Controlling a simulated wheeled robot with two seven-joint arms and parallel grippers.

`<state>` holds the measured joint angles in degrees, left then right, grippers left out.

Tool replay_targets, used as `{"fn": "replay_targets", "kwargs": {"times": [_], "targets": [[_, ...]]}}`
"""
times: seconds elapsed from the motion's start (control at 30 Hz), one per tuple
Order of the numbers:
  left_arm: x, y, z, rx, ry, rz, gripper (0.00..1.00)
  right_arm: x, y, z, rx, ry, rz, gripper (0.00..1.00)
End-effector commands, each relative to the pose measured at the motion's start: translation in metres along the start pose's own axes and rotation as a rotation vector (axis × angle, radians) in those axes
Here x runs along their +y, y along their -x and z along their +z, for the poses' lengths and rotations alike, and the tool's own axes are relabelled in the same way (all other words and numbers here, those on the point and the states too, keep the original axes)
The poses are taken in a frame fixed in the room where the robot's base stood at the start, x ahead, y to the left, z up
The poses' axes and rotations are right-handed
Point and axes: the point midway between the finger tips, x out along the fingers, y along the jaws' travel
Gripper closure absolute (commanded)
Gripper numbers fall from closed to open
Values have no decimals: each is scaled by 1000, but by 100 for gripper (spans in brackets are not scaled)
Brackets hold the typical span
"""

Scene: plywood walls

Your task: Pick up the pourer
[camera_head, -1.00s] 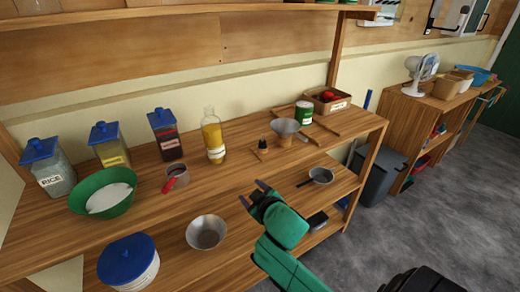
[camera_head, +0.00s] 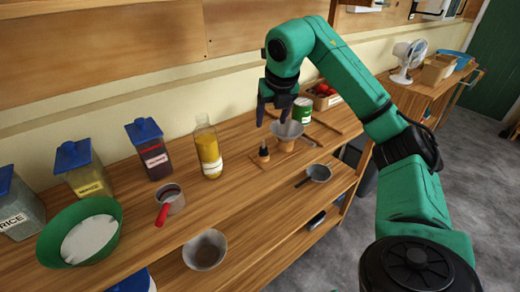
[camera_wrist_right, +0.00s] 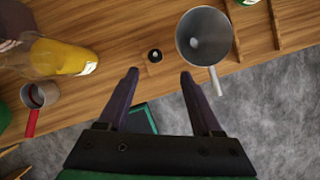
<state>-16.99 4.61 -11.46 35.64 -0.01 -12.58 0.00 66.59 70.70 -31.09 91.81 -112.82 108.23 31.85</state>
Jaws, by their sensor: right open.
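The pourer (camera_head: 263,153), a small dark, upright piece, stands on a flat wooden base on the upper shelf, left of a grey funnel (camera_head: 287,132). In the right wrist view the pourer (camera_wrist_right: 155,55) is a small black round shape with a pale centre, just beyond the gap between the fingers. My left gripper is not in view.
The funnel (camera_wrist_right: 204,38) is close to the right fingertip. An oil bottle (camera_head: 209,150) and a red-handled cup (camera_head: 170,200) stand to the left. A green can (camera_head: 302,110) and a box of red items (camera_head: 322,96) are behind. A dark-handled pan (camera_head: 318,173) is on the lower shelf.

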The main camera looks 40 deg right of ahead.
Motion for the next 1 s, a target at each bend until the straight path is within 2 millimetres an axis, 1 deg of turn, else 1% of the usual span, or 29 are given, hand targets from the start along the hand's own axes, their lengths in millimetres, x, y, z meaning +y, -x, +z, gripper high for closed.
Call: {"fn": "replay_targets", "kwargs": {"times": [0.03, 0.1, 0.2, 0.43, 0.53, 0.6, 0.7, 0.87, 0.9, 0.97, 1.0], "targets": [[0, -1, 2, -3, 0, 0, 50, 0, -14, -2, 7, 3, -2, 34], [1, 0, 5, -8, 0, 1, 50, 1, -34, -2, 7, 4, -2, 34], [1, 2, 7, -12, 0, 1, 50, 1, -57, -2, 4, 5, 0, 34], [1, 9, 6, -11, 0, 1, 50, 5, -89, -3, 5, 9, 4, 34], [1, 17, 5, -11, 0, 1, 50, 8, -108, -5, 5, 8, 4, 34], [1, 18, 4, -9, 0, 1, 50, 8, -121, -5, 3, 8, 6, 34], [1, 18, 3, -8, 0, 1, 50, 8, -129, -5, 1, 8, 7, 34], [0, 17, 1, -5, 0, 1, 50, 8, -129, -5, 0, 8, 7, 34], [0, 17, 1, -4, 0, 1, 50, 8, -129, -5, 0, 8, 7, 49], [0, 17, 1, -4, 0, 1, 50, 8, -129, -5, 0, 8, 7, 72], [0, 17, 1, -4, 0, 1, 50, 9, -129, -5, 0, 9, 7, 87]]}}
